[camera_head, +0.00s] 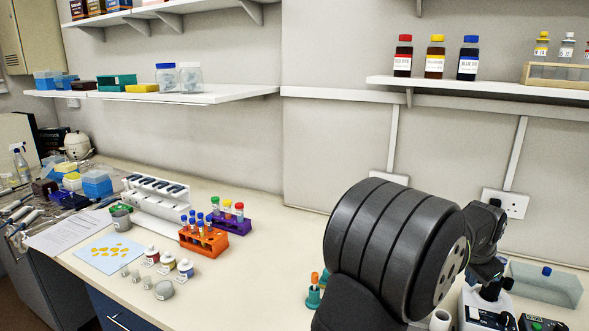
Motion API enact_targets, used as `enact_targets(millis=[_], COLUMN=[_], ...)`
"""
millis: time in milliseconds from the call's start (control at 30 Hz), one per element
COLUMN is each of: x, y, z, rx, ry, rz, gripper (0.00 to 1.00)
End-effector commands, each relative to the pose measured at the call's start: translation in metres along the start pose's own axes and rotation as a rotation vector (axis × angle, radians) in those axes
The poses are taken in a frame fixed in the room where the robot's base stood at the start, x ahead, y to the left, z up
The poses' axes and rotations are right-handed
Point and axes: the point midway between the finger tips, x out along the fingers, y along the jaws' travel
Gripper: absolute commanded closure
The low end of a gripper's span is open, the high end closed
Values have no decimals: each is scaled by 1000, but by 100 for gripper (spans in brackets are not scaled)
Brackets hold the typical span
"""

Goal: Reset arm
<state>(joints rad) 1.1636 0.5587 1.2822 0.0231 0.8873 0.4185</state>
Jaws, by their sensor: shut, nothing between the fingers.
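My dark arm (395,250) rises at the lower right of the head view and covers part of the bench. A smaller dark part of it (487,235) shows just behind the large ribbed joint. I cannot make out gripper fingers anywhere in this view. No object is seen held by the arm.
An orange rack (203,240) and a purple rack (232,226) hold capped tubes. A white pipette stand (155,205) is behind them, with small labelled bottles (185,268) in front. A clear bin (545,287) is at right.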

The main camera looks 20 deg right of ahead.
Motion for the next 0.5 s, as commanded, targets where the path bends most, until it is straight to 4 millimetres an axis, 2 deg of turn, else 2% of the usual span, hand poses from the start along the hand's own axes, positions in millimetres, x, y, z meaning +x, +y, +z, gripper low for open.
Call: enact_targets(millis=[500], x=[-33], y=[-17], z=[12], rx=[259], ry=[-6], rz=[139], gripper=[100])
